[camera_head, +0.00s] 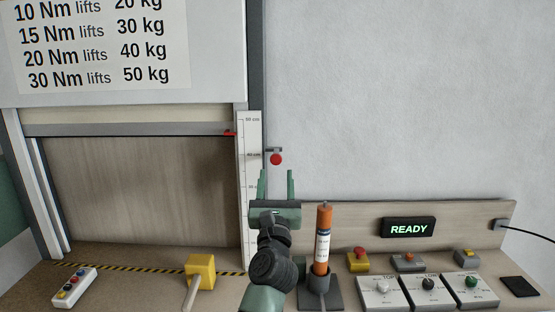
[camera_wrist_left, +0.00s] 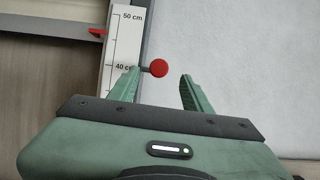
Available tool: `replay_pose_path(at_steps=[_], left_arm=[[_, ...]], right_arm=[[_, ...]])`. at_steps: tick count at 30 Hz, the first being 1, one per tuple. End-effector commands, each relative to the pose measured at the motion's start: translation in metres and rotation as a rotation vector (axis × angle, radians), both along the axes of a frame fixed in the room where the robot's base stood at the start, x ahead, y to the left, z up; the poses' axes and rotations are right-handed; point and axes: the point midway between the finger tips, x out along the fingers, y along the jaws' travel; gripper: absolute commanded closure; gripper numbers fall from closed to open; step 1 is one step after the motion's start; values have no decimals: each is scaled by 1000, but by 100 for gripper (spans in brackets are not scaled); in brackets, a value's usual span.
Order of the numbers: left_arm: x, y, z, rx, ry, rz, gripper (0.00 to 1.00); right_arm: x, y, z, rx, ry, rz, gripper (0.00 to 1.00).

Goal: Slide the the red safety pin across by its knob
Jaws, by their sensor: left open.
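The red safety pin's round knob (camera_head: 276,159) sticks out at the right edge of the shutter frame, beside the white height scale. It also shows in the left wrist view (camera_wrist_left: 159,68), on a short grey stem near the 40 cm mark. My left gripper (camera_head: 276,176) is open, its green fingers pointing up just below the knob in the head view. In the left wrist view the knob appears between and slightly beyond the open fingertips (camera_wrist_left: 161,76), nearer the left finger. I cannot tell whether that finger touches the stem. My right gripper is not in view.
The white scale (camera_head: 248,180) and shutter (camera_head: 140,190) stand left of the knob. An orange tool (camera_head: 323,240) stands upright in a dark holder right of my arm.

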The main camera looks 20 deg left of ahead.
Motion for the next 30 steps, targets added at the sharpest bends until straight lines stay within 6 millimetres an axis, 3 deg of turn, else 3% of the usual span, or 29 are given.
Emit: replay_pose_path(at_steps=[15, 27, 30], left_arm=[[61, 18, 27, -9, 2, 1, 51], [69, 21, 29, -9, 2, 1, 51], [69, 21, 29, -9, 2, 1, 76]], right_arm=[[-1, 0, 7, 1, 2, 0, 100], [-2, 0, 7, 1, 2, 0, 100], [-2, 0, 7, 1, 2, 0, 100]])
